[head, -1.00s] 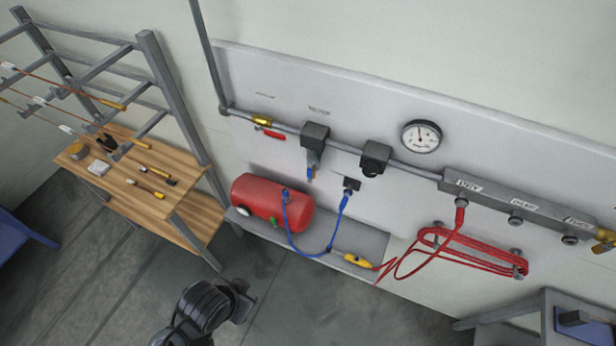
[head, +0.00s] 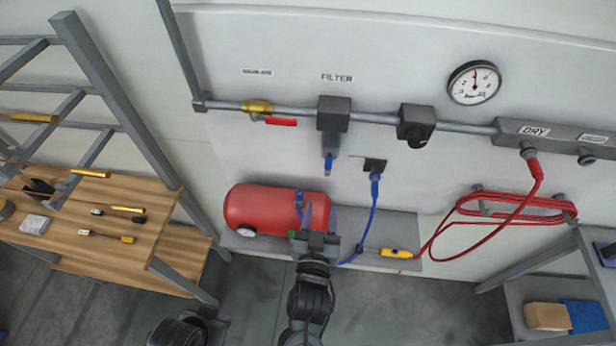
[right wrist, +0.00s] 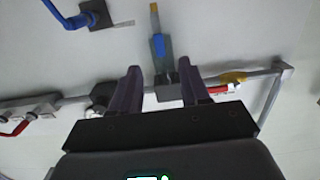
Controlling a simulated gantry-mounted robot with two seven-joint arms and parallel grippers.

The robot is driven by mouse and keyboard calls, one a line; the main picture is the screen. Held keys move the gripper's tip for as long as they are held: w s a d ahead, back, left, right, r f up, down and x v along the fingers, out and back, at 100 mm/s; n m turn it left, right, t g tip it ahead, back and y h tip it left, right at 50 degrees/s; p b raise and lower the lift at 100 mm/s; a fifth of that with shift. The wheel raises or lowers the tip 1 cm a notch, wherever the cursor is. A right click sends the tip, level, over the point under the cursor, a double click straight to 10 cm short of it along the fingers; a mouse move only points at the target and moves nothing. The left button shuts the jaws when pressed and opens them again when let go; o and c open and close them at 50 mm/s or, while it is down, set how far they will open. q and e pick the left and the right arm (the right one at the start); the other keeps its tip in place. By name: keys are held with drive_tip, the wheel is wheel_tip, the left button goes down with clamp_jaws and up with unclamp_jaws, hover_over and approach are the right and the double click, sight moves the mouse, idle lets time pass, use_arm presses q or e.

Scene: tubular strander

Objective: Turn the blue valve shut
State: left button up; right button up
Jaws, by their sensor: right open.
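A small blue valve (head: 328,159) with a yellow tip hangs under the dark filter block (head: 333,114) on the wall pipe. In the right wrist view, which is upside down, the blue valve (right wrist: 159,45) shows beyond the gap between my fingers, apart from both. My right gripper (head: 317,216) is in front of the red tank, below the valve in the head view. It is open and empty, and its two fingers (right wrist: 159,88) stand apart in the wrist view. A black piece of my left arm shows at the bottom edge; its gripper is not visible.
A red tank (head: 262,209) lies on a grey shelf (head: 405,232) below the pipe. A blue hose (head: 372,215) runs down near my right gripper. A yellow valve with a red handle (head: 281,122) sits left of the filter. A wooden bench (head: 140,222) stands left.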

sight(328, 163)
drive_tip(key=shift+t, duration=0.3)
drive_tip(key=w, duration=0.4)
drive_tip(key=w+r, duration=0.1)
drive_tip(key=w, duration=0.3)
drive_tip(key=w+d, duration=0.1)
drive_tip(key=w, duration=0.3)
drive_tip(key=shift+r, duration=0.2)
clamp_jaws()
